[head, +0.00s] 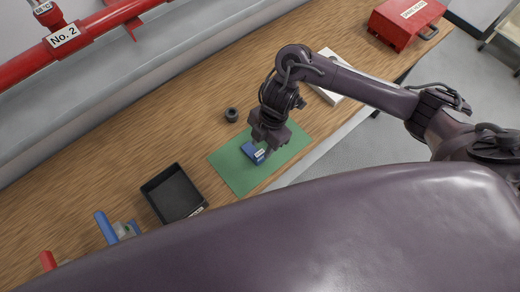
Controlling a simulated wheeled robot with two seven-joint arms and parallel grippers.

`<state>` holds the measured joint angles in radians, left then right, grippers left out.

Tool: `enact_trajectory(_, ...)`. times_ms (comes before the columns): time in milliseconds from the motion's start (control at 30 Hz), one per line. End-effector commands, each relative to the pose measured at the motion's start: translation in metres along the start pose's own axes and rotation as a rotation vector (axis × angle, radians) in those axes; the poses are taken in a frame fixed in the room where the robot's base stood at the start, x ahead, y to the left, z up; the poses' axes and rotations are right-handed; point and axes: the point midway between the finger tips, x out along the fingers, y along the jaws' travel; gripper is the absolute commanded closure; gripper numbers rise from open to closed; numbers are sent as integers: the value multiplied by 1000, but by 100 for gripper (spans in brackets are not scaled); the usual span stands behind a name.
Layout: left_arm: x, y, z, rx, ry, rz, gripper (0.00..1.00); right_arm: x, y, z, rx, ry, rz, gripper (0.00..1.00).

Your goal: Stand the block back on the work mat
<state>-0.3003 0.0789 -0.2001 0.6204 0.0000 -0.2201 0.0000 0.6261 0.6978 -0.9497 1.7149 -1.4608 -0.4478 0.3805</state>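A blue block (250,153) with a white label is at the green work mat (232,174), in the middle of the head view. My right gripper (266,146) is right over the block and covers part of it. The fingers are small and dark here, so I cannot tell whether they are open or shut on the block. I also cannot tell whether the block touches the mat. My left gripper is not in view.
A black tray (152,188) stands left of the mat. A small dark round part (231,115) lies behind the mat. A blue-handled fitting (105,228) is at lower left. A white object (329,94) and a red box (392,26) are at right. A red pipe (100,22) runs behind the table.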

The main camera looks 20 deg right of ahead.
Motion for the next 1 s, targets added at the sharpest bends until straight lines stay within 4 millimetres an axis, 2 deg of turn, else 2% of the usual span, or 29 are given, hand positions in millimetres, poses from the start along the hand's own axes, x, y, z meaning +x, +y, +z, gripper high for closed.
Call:
enact_trajectory(33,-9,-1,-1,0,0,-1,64,-18,1,1,-2,-6,4,62)
enact_trajectory(100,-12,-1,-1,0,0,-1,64,-33,2,1,-3,-6,5,62)
enact_trajectory(200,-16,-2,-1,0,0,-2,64,-50,1,1,-1,-4,3,62)
enact_trajectory(333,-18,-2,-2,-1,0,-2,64,-64,0,0,-1,-3,2,62)
enact_trajectory(500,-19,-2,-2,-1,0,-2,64,-71,0,0,2,-1,-1,62)
enact_trajectory(1000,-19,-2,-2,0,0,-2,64,-71,0,0,2,0,-1,62)
